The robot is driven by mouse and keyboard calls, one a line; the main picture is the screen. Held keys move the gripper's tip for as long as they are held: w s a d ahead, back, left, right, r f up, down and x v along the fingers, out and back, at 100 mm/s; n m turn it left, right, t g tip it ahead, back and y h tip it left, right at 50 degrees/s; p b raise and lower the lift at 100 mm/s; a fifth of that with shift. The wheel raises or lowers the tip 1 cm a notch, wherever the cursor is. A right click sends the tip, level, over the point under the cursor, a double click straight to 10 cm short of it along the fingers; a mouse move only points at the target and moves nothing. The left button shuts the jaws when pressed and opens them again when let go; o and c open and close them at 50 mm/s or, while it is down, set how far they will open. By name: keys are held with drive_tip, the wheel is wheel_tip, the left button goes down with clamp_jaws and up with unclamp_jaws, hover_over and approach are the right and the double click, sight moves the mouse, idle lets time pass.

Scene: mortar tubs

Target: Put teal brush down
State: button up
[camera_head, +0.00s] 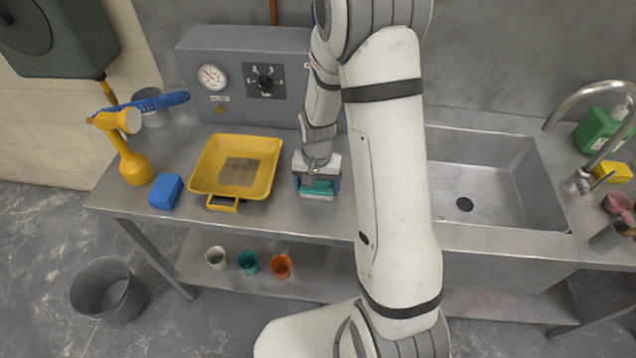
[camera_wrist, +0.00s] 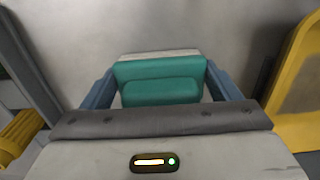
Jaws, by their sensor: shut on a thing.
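The teal brush (camera_wrist: 160,82) sits between the two blue-grey fingers of my gripper (camera_wrist: 158,92) in the wrist view, with a pale strip along its far edge. In the head view the teal brush (camera_head: 318,189) is at the end of my gripper (camera_head: 317,186), low over the steel bench, just right of the yellow tray. My gripper is shut on the brush. Whether the brush touches the bench top is not clear.
The yellow tray (camera_head: 205,163) stands close left of my gripper, with a blue block (camera_head: 165,191) and yellow stand (camera_head: 131,160) further left. A grey gauge box (camera_head: 262,108) stands behind. The sink (camera_head: 490,185) lies right. Several cups stand on the lower shelf (camera_head: 325,284).

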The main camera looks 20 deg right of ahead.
drive_tip(key=shift+s, duration=0.1)
drive_tip(key=o, duration=0.8)
drive_tip(key=shift+f, duration=0.1)
drive_tip(key=shift+c, duration=0.2)
wheel_tip(320, 180, up, 12)
drive_tip(key=shift+r+b, duration=0.1)
drive_tip(key=shift+b, duration=0.45)
drive_tip(key=s+r+n+t, duration=0.1)
drive_tip(key=s+r+n, duration=0.1)
drive_tip(key=s+r, duration=0.4)
drive_tip(key=s+r+n+t, duration=0.2)
drive_tip(key=s+r, duration=0.4)
drive_tip(key=s, duration=0.5)
drive_tip(key=shift+s+d, duration=0.2)
drive_tip(key=shift+s, duration=0.15)
